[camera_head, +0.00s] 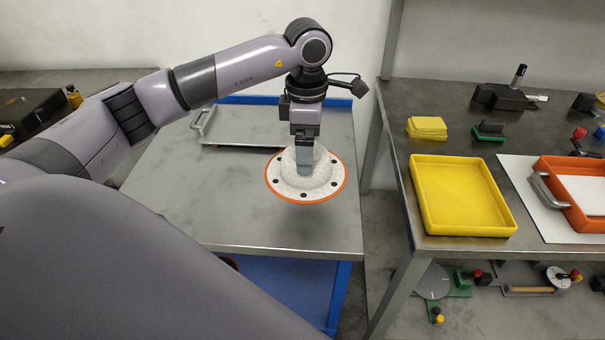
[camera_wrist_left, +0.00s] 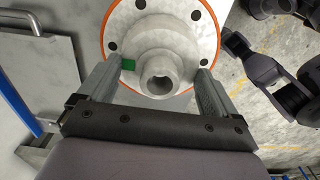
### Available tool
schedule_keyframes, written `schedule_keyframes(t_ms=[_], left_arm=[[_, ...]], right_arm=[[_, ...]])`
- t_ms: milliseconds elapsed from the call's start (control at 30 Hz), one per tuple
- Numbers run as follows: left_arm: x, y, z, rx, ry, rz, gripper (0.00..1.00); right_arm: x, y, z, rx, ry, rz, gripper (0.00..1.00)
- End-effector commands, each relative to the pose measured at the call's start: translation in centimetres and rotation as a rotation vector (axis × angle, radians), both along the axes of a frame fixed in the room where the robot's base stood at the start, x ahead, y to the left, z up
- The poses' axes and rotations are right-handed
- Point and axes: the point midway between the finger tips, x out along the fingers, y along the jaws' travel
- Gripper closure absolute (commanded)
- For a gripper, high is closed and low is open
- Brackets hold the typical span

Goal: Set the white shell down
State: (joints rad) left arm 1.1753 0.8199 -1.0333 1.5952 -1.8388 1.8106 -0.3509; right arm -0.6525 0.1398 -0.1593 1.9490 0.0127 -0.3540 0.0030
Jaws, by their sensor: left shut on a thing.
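The white shell (camera_head: 287,184) is a speckled flanged dome with an orange rim and dark holes around its flange. My left gripper (camera_head: 304,163) points down from above and is shut on its raised middle. The shell is over the right part of a grey metal table (camera_head: 240,225), with a shadow beneath, and looks held above the surface. In the left wrist view the shell's round hollow neck (camera_wrist_left: 160,75) lies between the two fingers, with a green patch near the left finger. My right gripper is not in view.
A metal tray (camera_head: 240,136) with a handle lies at the table's back. The table's front left is clear. A gap separates it from a bench at right, holding a yellow tray (camera_head: 464,231), yellow pads (camera_head: 427,128) and an orange tray (camera_head: 580,165) on a white sheet.

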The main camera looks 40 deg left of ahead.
Motion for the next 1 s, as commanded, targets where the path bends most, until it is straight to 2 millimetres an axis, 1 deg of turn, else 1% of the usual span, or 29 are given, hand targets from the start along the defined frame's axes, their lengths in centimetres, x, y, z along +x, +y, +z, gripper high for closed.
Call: schedule_keyframes(t_ms=[33,100,200,433,600,667,733,867,900,1000], left_arm=[[-0.1,0.0,-1.3,0.001,0.003,0.0,0.68],[-0.1,0.0,-2.7,-0.001,0.003,0.001,0.68],[0.0,0.0,-4.2,-0.001,0.001,0.002,0.68],[0.0,0.0,-5.9,0.0,0.0,0.001,0.68],[0.0,0.0,-8.4,0.0,0.002,0.001,0.68],[0.0,0.0,-9.1,-0.001,0.001,0.001,0.68],[0.0,0.0,-9.4,0.0,-0.001,0.001,0.68],[0.0,0.0,-9.4,0.0,-0.001,0.001,0.68],[0.0,0.0,-9.4,0.0,0.0,0.001,0.01],[0.0,0.0,-9.4,0.001,-0.001,0.001,0.0]], right_arm=[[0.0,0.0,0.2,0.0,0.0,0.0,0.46],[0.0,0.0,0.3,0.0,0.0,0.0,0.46],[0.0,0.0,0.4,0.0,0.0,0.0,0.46],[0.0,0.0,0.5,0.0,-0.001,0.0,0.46],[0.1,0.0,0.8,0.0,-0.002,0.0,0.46],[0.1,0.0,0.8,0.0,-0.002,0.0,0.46],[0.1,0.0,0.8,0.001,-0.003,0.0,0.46],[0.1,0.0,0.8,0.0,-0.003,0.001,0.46],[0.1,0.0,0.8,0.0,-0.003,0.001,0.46],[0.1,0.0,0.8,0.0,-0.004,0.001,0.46]])
